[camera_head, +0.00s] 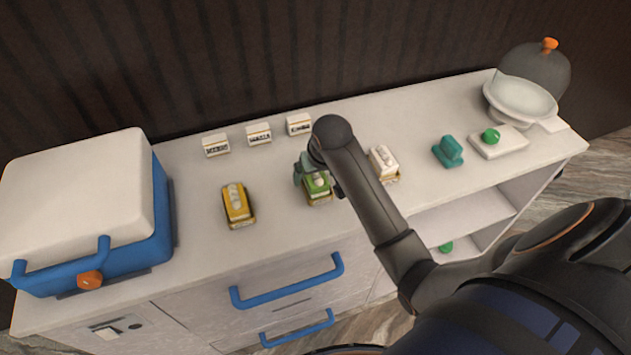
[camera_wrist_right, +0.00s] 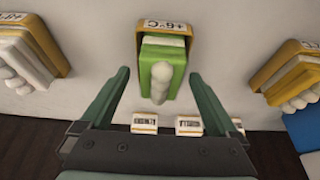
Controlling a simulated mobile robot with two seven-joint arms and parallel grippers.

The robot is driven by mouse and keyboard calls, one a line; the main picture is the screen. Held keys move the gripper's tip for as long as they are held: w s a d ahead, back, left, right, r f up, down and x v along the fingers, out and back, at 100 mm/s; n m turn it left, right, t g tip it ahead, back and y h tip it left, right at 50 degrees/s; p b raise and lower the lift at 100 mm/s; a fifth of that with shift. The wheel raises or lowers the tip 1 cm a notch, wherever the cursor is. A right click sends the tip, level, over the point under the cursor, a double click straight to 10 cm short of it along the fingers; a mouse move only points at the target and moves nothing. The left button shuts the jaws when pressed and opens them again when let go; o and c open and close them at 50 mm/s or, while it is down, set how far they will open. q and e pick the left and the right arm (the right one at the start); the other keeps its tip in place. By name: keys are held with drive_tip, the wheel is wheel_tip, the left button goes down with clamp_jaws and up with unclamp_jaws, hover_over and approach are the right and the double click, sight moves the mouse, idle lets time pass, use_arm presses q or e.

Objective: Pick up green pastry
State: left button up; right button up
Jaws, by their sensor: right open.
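In the right wrist view the green pastry (camera_wrist_right: 160,72) sits in an orange-edged holder with a "+6°C" label. My right gripper (camera_head: 308,172) is above and around it in the head view. In the right wrist view my right gripper (camera_wrist_right: 158,80) is open, with one finger on each side of the pastry and a gap at both sides. Whether it is low enough to be level with the pastry is unclear. My left gripper is out of view.
A yellow pastry (camera_head: 237,204) stands left and a white pastry (camera_head: 383,162) right. Several small label cards (camera_head: 258,134) stand behind. A blue and white box (camera_head: 85,210) fills the left end. A teal object (camera_head: 447,152) and a glass-domed bowl (camera_head: 521,97) are at right.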

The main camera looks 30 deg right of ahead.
drive_tip(key=shift+f, duration=0.1)
drive_tip(key=shift+c, duration=0.2)
drive_tip(key=c, duration=1.2)
